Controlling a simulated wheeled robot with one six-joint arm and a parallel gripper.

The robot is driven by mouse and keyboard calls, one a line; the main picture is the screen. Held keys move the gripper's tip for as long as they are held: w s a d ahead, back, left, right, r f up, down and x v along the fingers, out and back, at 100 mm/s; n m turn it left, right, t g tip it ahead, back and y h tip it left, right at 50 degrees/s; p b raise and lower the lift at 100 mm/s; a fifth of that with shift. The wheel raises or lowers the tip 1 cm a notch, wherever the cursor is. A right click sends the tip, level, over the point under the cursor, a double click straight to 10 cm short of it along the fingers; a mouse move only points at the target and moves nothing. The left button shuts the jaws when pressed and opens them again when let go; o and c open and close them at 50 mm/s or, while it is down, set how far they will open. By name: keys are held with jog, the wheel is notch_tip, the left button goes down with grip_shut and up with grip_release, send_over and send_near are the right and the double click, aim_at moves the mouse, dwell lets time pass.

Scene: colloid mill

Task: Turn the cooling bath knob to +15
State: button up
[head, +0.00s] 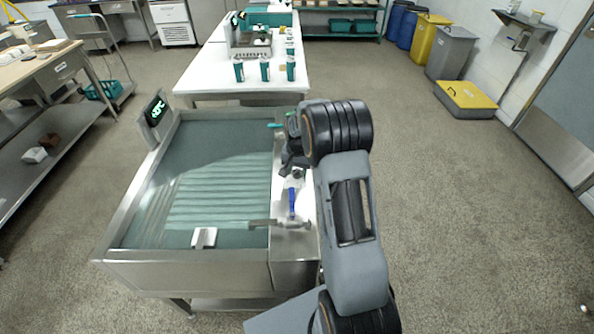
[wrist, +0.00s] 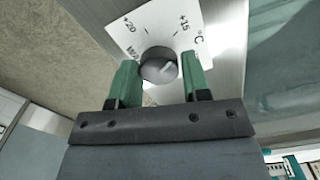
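The cooling bath (head: 128,258) is a steel tub with teal water, left of my arm in the head view. In the wrist view its grey round knob (wrist: 158,66) sits on a white dial plate (wrist: 128,28) marked +20 at the upper left and +15 at the upper right. A pale pointer line on the knob slants toward the right, but its exact reading is hard to tell. My gripper (wrist: 160,70) has its two green fingers on either side of the knob, with a thin gap on the right; contact on the left is unclear. In the head view my gripper (head: 293,163) is over the bath's right ledge.
A display (head: 156,108) with green digits stands at the bath's back left corner. A blue-handled valve (head: 292,202) is on the right ledge near my gripper. A white table (head: 205,80) with teal containers stands behind.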

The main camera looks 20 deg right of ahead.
aim_at(297, 171)
jog(key=o, duration=0.4)
notch_tip(297, 171, up, 14)
jog(key=shift+f+p, duration=0.1)
jog(key=shift+p, duration=0.25)
dwell(0.6)
jog(key=shift+s+a+r+n+t+p, duration=0.6)
jog(key=shift+s+a+r+n+p, duration=0.85)
jog(key=shift+s, duration=2.5)
jog(key=shift+s+a+r+n+t+p, duration=0.6)
jog(key=shift+s+a+r+n, duration=1)
jog(key=shift+s, duration=2.4)
jog(key=shift+s+a+r+n+t+p, duration=0.8)
jog(key=shift+s+a+r, duration=1.35)
jog(key=shift+s, duration=1.8)
